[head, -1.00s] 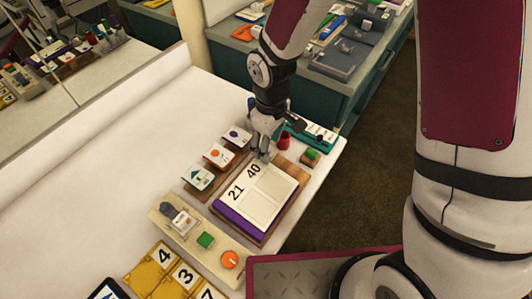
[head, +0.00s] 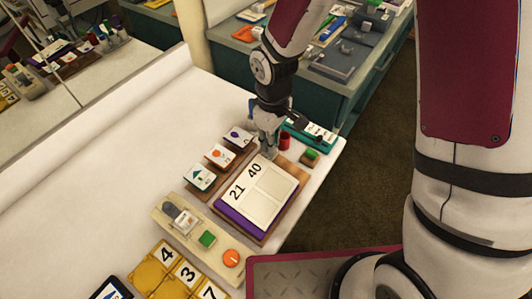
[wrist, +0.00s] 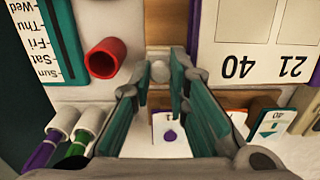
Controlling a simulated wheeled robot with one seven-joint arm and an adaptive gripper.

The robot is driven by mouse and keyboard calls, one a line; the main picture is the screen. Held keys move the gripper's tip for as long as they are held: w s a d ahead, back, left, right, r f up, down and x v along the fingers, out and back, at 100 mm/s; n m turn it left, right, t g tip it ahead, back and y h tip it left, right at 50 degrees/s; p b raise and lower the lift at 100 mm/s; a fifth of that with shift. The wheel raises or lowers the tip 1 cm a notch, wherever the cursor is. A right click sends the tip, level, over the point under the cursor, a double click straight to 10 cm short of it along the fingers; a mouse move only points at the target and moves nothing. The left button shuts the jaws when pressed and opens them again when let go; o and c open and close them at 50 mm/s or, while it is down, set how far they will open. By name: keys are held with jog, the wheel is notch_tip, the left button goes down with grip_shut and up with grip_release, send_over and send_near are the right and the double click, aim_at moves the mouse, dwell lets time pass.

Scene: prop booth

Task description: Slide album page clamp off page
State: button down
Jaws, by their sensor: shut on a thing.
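The album (head: 262,192) lies open on the table, with a purple cover edge and cream pages marked 21 and 40. Its pages (wrist: 255,45) also show at the upper right of the wrist view. My gripper (head: 269,154) is at the album's far edge, beside the 40. In the wrist view my gripper (wrist: 160,76) is shut on a small pale grey knob (wrist: 160,70), which seems to be the page clamp. The rest of the clamp is hidden, and I cannot tell whether it still touches the page.
Picture cards (head: 200,178) stand left of the album. A teal day board (head: 312,131) lies behind. The table's left is clear.

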jog(key=shift+s+a+r+p, duration=0.1)
jog(key=shift+r+p, duration=0.6)
jog(key=shift+r, duration=0.55)
jog(key=shift+s+a+r+p, duration=0.1)
jog(key=shift+r+p, duration=0.6)
jog(key=shift+r, duration=0.5)
jog(key=shift+w, duration=0.1)
jog(key=shift+d+r, duration=0.2)
jog(key=shift+r, duration=0.15)
jog(key=s+d+r+m+t, duration=0.1)
jog(key=d+r, duration=0.2)
jog(key=r, duration=0.2)
jog(key=s+d+r+m, duration=0.1)
jog(key=d+r+m, duration=0.15)
jog(key=r, duration=0.25)
jog(key=s+d+r+m+t, duration=0.2)
jog(key=s+d+r+m, duration=0.1)
jog(key=s+d+r, duration=0.2)
jog(key=s+d+r+m+t, duration=0.1)
jog(key=s+d+r+m, duration=0.3)
jog(key=s+r, duration=0.6)
jog(key=shift+s+d+t, duration=0.4)
jog(key=shift+s+d, duration=0.1)
jog(key=shift+s, duration=0.55)
jog(key=shift+a, duration=0.1)
